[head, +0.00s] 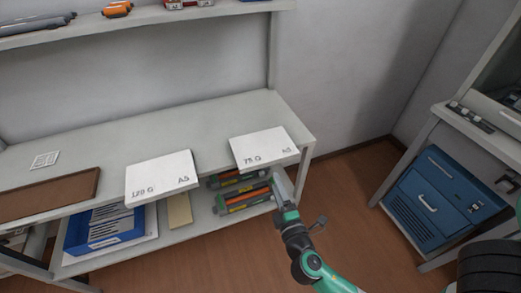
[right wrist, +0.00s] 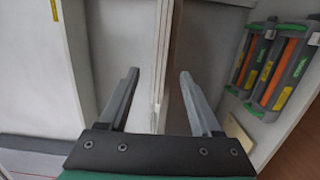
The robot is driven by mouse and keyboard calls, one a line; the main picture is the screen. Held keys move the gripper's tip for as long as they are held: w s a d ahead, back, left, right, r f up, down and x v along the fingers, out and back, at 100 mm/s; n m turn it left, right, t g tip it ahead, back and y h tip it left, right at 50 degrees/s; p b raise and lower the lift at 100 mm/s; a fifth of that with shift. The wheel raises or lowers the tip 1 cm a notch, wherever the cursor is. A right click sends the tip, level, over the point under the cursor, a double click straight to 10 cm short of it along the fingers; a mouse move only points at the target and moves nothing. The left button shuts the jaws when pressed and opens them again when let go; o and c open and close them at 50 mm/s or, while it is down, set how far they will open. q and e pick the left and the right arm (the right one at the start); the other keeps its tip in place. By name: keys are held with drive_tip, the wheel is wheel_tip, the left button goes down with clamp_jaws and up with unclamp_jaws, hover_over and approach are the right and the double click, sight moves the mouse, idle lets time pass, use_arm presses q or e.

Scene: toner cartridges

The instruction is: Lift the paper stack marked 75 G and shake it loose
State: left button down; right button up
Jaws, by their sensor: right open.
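The white paper stack marked 75 G (head: 264,148) lies flat at the right end of the table, its front part over the front edge. A similar white stack marked 120 G (head: 160,176) lies to its left. My right gripper (head: 279,178) is just below and in front of the 75 G stack. In the right wrist view its two fingers (right wrist: 160,74) are apart, with pale layered edges between them. I cannot tell there which edge is paper and which is table. My left gripper is not in view.
Toner cartridges (head: 243,200) lie on the lower shelf and also show in the right wrist view (right wrist: 272,65). A brown board (head: 45,194) lies on the table. A blue cabinet (head: 437,200) stands at right. The floor between is clear.

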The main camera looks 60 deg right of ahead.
sight(267, 164)
drive_tip(key=x, duration=0.5)
drive_tip(key=shift+w+d+b, duration=0.2)
drive_tip(key=shift+b, duration=0.1)
drive_tip(key=shift+w+d, duration=0.15)
drive_tip(key=shift+w, duration=0.05)
drive_tip(key=b+x, duration=0.1)
drive_tip(key=x, duration=0.3)
drive_tip(key=shift+w+d, duration=0.2)
drive_tip(key=shift+w, duration=0.2)
drive_tip(key=shift+s, duration=0.1)
drive_tip(key=shift+c, duration=0.7)
clamp_jaws()
drive_tip(key=shift+r, duration=0.1)
